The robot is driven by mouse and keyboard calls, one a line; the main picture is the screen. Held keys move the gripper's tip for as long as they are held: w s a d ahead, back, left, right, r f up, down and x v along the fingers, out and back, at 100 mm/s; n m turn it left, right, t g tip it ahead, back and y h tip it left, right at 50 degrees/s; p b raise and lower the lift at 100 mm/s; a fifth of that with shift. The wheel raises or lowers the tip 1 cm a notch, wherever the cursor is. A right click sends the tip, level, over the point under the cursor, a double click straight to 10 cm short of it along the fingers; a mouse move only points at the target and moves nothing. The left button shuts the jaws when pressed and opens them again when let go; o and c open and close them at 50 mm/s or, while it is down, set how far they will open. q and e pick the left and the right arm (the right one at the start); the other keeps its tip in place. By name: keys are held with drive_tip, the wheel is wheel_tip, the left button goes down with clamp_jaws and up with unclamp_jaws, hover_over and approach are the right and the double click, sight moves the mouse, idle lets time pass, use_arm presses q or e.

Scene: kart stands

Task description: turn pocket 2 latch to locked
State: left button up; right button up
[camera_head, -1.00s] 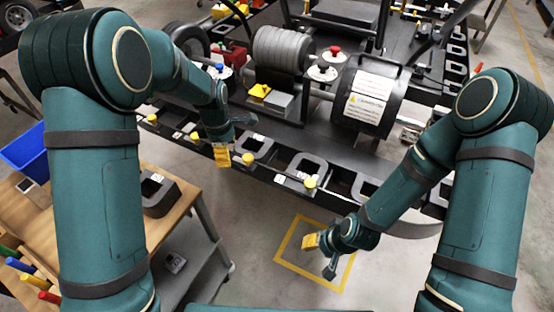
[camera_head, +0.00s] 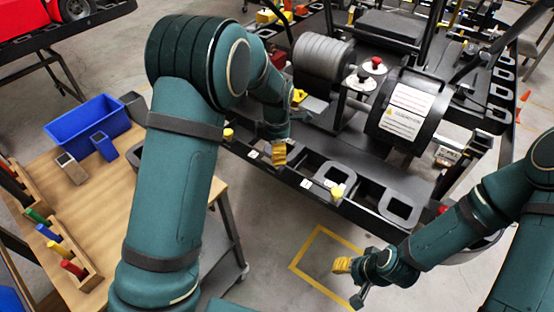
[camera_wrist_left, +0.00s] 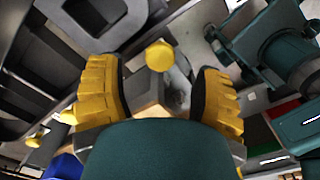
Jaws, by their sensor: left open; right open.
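The pockets are dark open frames along the front rail (camera_head: 318,203) of the kart stand. Yellow round latch knobs sit on this rail, one left of my left gripper (camera_head: 228,134) and one to its right (camera_head: 337,191). My left gripper (camera_head: 279,153) is open at the rail, pointing down. In the left wrist view, a yellow knob (camera_wrist_left: 159,56) shows between the spread yellow fingers (camera_wrist_left: 157,95), with gaps on both sides. Pocket numbers are too small to read. My right gripper (camera_head: 343,266) is open and empty, low in front of the stand.
A wooden table (camera_head: 120,210) at the left bears a blue bin (camera_head: 88,122) and a rack with coloured handles (camera_head: 62,250). A drum with a warning label (camera_head: 405,112) stands on the kart stand. Yellow tape (camera_head: 305,262) marks clear floor in front.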

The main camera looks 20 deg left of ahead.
use_arm(q)
drive_tip(key=shift+f, duration=1.85)
clamp_jaws()
